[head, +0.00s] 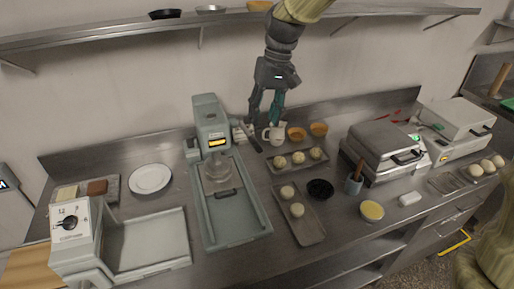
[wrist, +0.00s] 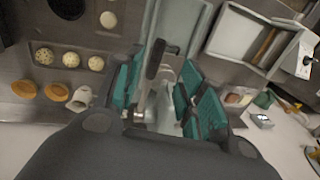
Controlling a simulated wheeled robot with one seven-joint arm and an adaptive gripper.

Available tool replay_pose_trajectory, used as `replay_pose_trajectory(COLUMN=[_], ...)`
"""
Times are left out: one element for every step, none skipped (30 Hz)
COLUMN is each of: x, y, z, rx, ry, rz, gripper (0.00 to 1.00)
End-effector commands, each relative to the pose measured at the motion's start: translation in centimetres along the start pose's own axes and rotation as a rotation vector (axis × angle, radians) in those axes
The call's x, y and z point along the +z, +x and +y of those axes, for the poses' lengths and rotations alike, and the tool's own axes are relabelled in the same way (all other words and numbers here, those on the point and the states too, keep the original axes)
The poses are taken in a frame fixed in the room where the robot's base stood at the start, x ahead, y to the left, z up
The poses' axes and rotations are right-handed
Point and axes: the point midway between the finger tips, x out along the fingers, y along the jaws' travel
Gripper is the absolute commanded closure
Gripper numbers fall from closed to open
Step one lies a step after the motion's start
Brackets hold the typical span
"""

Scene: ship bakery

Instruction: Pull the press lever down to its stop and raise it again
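The press (head: 210,125) is a grey-green machine with a lit yellow display, standing at the back of the steel counter. Its lever (head: 253,140) is on its right side, with a dark handle. In the wrist view the lever's dark handle (wrist: 154,58) and pale metal shaft show in the gap between my fingers. My gripper (head: 264,119) points down, just above and right of the lever in the head view. Its teal fingers (wrist: 165,82) are spread apart, and I cannot see either one touching the lever.
A white mug (head: 273,135) and two orange cups (head: 297,134) stand close to the right of the lever. Trays with dough balls (head: 301,227) lie in front. A waffle-iron-like appliance (head: 380,139) is right; a white plate (head: 150,179) is left. A shelf (head: 225,25) runs above.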

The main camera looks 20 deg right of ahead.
Motion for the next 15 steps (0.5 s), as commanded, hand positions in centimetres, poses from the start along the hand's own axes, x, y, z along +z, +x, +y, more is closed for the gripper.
replay_pose_trajectory(x=[0.1, 0.1, 0.2, 0.3, 0.3, 0.4, 0.4, 0.5, 0.5, 0.5, 0.5, 0.5, 0.6, 0.6, 0.6], y=[0.1, -0.1, -0.2, -0.3, -0.3, -0.3, -0.3, -0.1, 0.1, 0.4, 0.7, 1.3, 1.7, 2.2, 2.8], z=[0.2, 0.3, 0.5, 0.5, 0.6, 0.8, 0.8, 0.9, 1.0, 1.0, 1.1, 1.1, 1.1, 1.1, 1.1], rx=[-0.001, -0.001, -0.001, -0.002, -0.002, -0.002, -0.002, -0.002, -0.002, -0.002, -0.002, -0.002, -0.002, -0.002, -0.002], ry=[0.001, 0.002, 0.003, 0.005, 0.006, 0.008, 0.009, 0.011, 0.012, 0.013, 0.013, 0.014, 0.015, 0.015, 0.015], rz=[0.004, 0.004, 0.003, 0.002, 0.002, 0.002, 0.002, 0.002, 0.002, 0.002, 0.001, 0.001, 0.000, -0.001, 0.001], gripper=[0.60, 0.60, 0.60, 0.60, 0.60, 0.60, 0.60, 0.60, 0.60, 0.60, 0.60, 0.60, 0.60, 0.60, 0.60])
